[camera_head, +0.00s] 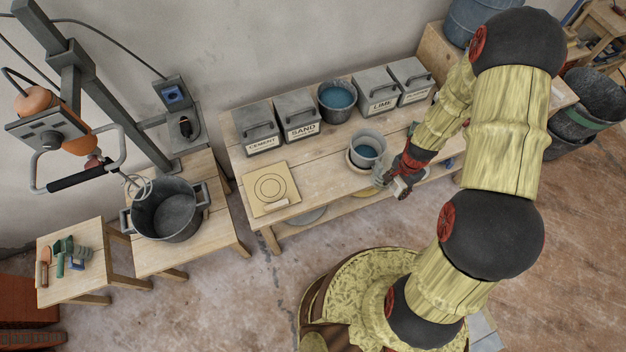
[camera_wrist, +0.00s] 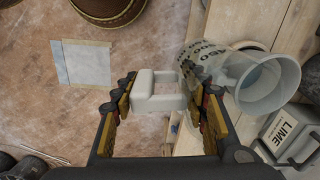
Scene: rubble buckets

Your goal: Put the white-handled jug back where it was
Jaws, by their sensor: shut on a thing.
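The jug (camera_wrist: 262,82) is a translucent measuring jug with dark marks on its side and a white handle (camera_wrist: 155,92). In the wrist view the handle lies between the fingers of my gripper (camera_wrist: 160,100), which is shut on it. The jug's round mouth faces right in that view.
A board with rings (camera_head: 270,189) lies at the bench's left end. Cement (camera_head: 257,128), sand (camera_head: 299,118) and lime (camera_head: 375,93) bins stand along the back with another bucket (camera_head: 337,101). A mixing pot (camera_head: 167,210) stands left. A pale sheet (camera_wrist: 82,64) lies on the floor.

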